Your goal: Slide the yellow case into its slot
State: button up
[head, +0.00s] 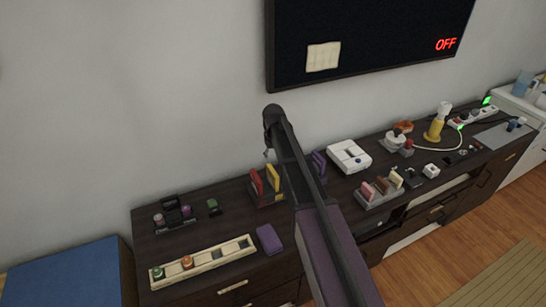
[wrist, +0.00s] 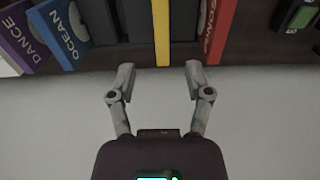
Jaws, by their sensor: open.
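The yellow case (head: 273,179) stands upright at the dark rack on the cabinet in the head view, beside the red case (head: 257,185). In the wrist view the yellow case (wrist: 162,32) shows as a narrow strip, with empty dark slots to its left and the red case (wrist: 219,32) to its right. My gripper (wrist: 159,72) is open and empty. Its two fingers point toward the cases, with the yellow case's near end centred between the tips in the picture. I cannot tell how deep the case sits. My arm hides part of the rack in the head view.
A blue case (wrist: 66,35) labelled OCEAN stands left in the wrist view. A purple box (head: 269,239) and a long tray (head: 215,257) lie in front. A white console (head: 349,156) sits further right; the wall is behind.

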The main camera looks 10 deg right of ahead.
jog(key=w+d+f+b, duration=0.1)
jog(key=w+d, duration=0.1)
jog(key=d, duration=0.4)
jog(key=shift+d+f, duration=0.35)
dwell(0.5)
jog(key=s+m, duration=0.3)
jog(key=s, duration=2.6)
jog(key=shift+m, duration=0.3)
jog(key=shift+d, duration=0.1)
